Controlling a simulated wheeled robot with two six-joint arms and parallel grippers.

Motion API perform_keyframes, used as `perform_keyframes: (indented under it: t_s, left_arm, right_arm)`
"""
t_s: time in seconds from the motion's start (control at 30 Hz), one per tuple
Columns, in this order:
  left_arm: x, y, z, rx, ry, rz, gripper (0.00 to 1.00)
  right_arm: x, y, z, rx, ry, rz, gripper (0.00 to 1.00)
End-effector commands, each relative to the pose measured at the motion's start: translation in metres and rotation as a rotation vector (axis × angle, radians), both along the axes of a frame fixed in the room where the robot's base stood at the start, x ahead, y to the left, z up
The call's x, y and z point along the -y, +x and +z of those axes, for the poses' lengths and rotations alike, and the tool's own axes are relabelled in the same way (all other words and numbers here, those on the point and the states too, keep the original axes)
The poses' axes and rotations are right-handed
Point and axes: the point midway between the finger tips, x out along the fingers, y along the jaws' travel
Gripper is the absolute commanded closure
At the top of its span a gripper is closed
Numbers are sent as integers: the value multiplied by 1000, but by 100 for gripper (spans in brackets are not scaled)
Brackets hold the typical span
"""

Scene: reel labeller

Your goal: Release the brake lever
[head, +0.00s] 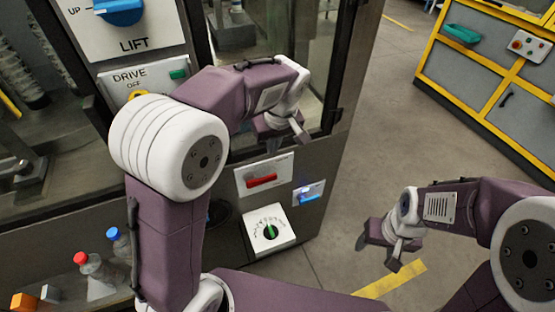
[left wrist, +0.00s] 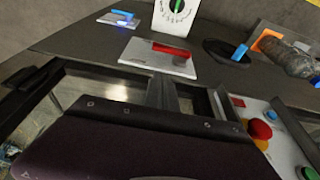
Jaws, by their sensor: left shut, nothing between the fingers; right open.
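A red lever (head: 262,180) lies across a white plate on the machine's lower front. It also shows in the left wrist view (left wrist: 171,48). A blue lever (head: 309,194) on a smaller plate with a blue glow is to its right, and shows in the left wrist view too (left wrist: 122,15). The plate lettering is too small to read, so I cannot tell which is the brake lever. My left gripper (head: 286,136) is shut and empty, above the red lever in the picture and apart from it. My right gripper (head: 379,252) is open and empty, out over the floor.
A dial with a green pointer (head: 270,231) sits below the red lever. The DRIVE panel (head: 138,80) and LIFT knob (head: 120,11) are upper left. Bottles (head: 92,268) stand lower left, partly behind my arm. Open floor (head: 375,120) lies right; yellow-framed cabinets (head: 480,75) stand beyond.

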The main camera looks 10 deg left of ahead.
Motion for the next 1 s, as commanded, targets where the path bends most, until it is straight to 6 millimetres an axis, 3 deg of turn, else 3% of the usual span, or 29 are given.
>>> perform_keyframes:
  t_s: [0.37,0.8,1.0]
  left_arm:
    - [-2,2,-9,-1,-1,0,100]
    - [-17,22,-97,-4,0,0,100]
    - [-17,22,-126,-2,1,-2,100]
  right_arm:
    - [0,0,-1,0,0,0,37]
    - [0,0,-7,0,0,0,37]
    - [0,0,-7,0,0,0,37]
